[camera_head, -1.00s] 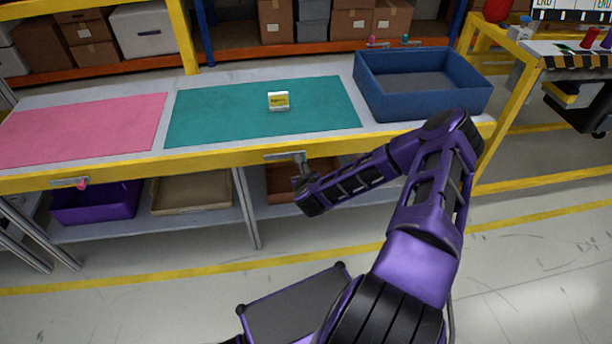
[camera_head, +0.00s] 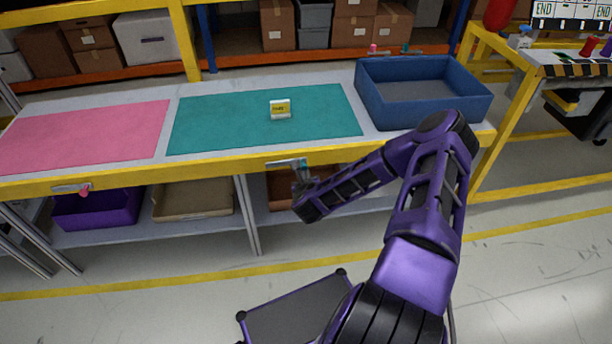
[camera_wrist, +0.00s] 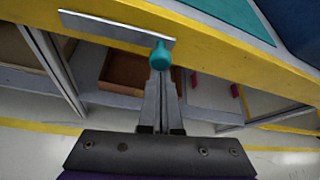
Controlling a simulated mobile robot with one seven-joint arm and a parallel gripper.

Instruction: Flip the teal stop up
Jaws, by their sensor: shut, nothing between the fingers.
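The teal stop (camera_wrist: 160,55) is a rounded teal knob at the lower edge of a metal plate (camera_wrist: 115,27) on the table's yellow front rail. It hangs down at the rail in the wrist view. In the head view only a small teal bit (camera_head: 303,164) shows beside my fingers. My gripper (camera_wrist: 161,78) is shut and empty, with its fingertips just below the knob and overlapping it in the picture. I cannot tell whether they touch. My gripper also shows in the head view (camera_head: 302,172), right under the rail.
A pink stop (camera_head: 84,190) hangs on the same rail at the left. The tabletop carries a pink mat (camera_head: 85,135), a teal mat (camera_head: 220,120) with a small yellow-and-white box (camera_head: 280,109), and a blue crate (camera_head: 430,108). Bins stand on the shelf below.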

